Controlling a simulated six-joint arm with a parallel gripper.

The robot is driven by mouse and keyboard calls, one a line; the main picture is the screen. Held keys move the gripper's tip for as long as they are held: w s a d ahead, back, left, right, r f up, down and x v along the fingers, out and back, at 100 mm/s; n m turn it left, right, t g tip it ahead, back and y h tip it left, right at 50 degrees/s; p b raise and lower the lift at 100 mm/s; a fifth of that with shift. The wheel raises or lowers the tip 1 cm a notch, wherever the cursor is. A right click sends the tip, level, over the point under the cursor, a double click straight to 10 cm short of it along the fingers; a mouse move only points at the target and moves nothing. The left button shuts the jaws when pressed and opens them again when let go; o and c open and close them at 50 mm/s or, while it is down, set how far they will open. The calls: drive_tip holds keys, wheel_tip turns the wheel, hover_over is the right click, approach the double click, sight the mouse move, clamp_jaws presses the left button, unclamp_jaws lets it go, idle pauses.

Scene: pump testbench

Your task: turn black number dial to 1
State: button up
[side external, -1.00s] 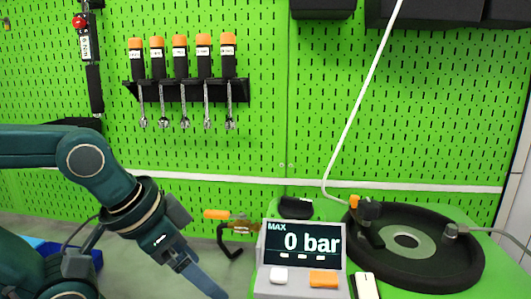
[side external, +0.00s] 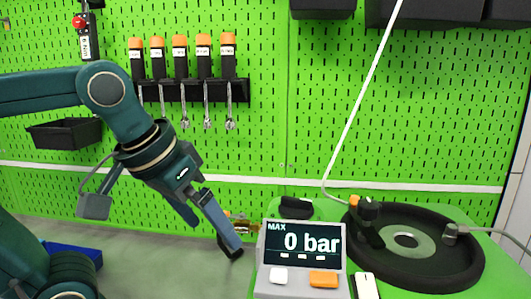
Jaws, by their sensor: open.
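My gripper (side external: 217,237) is in the side external view, left of the pump display unit, pointing down and to the right. Its two fingers are apart with nothing between them. The display (side external: 303,244) reads "MAX 0 bar". I cannot make out a numbered black dial for certain. A small black part (side external: 296,208) sits behind the display, too small to tell what it is.
A white button (side external: 279,276) and an orange button (side external: 323,279) are below the display. A black round plate (side external: 410,272) with a hose is on the right. Orange-handled tools (side external: 180,55) hang on the green pegboard. A black bin (side external: 65,133) is at left.

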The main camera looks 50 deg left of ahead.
drive_tip(key=w+r+n+y, duration=0.1)
drive_tip(key=w+r+n, duration=0.2)
drive_tip(key=w+r, duration=0.5)
drive_tip(key=g, duration=0.1)
hover_over(296, 199)
drive_tip(key=s+d, duration=0.1)
drive_tip(key=s, duration=0.1)
drive_tip(key=f, duration=0.3)
drive_tip(key=shift+s, duration=0.2)
drive_tip(key=shift+w+d+f+g, duration=0.15)
drive_tip(key=shift+f+g, duration=0.15)
drive_tip(key=shift+f, duration=0.3)
drive_tip(key=shift+x, duration=2.2)
drive_tip(key=c, duration=1.3)
